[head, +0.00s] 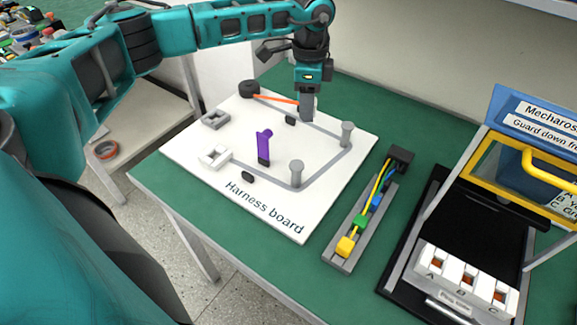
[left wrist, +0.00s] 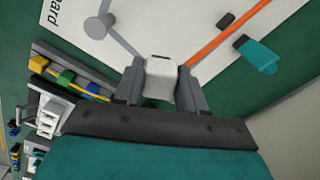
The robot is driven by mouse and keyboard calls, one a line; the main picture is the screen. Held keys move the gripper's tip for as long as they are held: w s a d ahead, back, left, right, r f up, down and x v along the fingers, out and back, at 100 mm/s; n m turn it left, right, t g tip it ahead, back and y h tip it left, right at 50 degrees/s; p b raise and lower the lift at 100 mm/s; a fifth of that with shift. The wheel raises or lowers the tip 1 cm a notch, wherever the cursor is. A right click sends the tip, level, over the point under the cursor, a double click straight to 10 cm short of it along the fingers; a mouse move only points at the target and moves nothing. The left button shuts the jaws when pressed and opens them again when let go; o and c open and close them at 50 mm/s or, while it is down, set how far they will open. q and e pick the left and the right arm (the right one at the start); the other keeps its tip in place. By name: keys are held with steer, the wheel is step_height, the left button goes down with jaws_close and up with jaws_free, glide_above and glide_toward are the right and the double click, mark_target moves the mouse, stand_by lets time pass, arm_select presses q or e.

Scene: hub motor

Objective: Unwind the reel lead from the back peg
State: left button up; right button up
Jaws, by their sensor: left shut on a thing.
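The orange reel lead (head: 277,98) runs straight from the black reel (head: 249,89) at the board's back left corner to my left gripper (head: 306,116). It also shows in the left wrist view (left wrist: 213,38). My left gripper is shut on a white block (left wrist: 160,78), seemingly the lead's end piece, above the board's back part. The back peg (head: 347,131) stands upright, grey and round-topped, at the board's right; it also shows in the left wrist view (left wrist: 97,26). No orange lead is seen around it. The front peg (head: 296,170) is bare too. My right gripper is out of view.
The white harness board (head: 187,142) carries a purple upright piece (head: 264,146), grey holders (head: 215,157) and small black clips (head: 247,177). A tray with coloured connectors (head: 345,247) lies to its right, then a yellow-framed guard (head: 530,180).

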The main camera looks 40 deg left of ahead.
arm_select(q)
steer(key=s+a, duration=0.1)
steer(key=a, duration=0.8)
steer(key=s+a, duration=0.2)
steer(key=a, duration=0.7)
steer(key=shift+s+a+r, duration=0.15)
steer(key=shift+s+a, duration=0.1)
